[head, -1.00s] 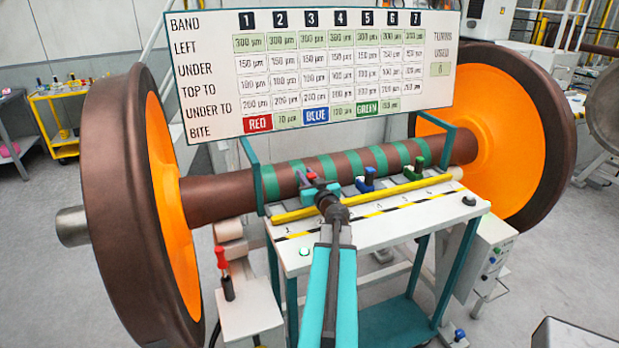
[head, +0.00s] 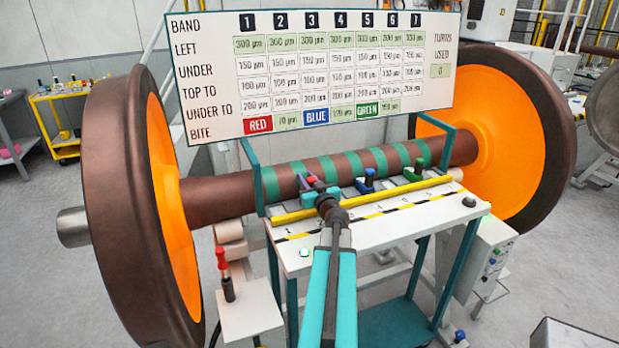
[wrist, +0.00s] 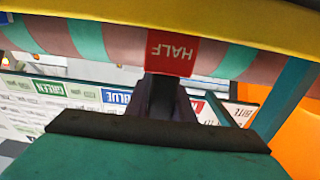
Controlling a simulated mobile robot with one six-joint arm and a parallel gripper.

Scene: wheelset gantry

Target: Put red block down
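The red block (wrist: 172,55) is labelled HALF and appears upside down in the wrist view. It sits at the ends of my gripper's dark fingers (wrist: 168,98), which appear closed on it. In the head view, my gripper (head: 314,186) is over the left part of the white bench, near the banded axle. There the red block (head: 307,180) shows only as a small patch beside the fingers. Its underside is hidden, so I cannot tell whether it touches a support. A blue block (head: 366,182) and a green block (head: 414,170) stand farther right on the bench.
The brown axle (head: 220,197) with green bands runs behind the bench between two large wheels. A yellow rail (head: 390,193) crosses the white bench top (head: 375,230). Teal uprights stand at both bench ends. A chart board (head: 320,70) hangs above the axle.

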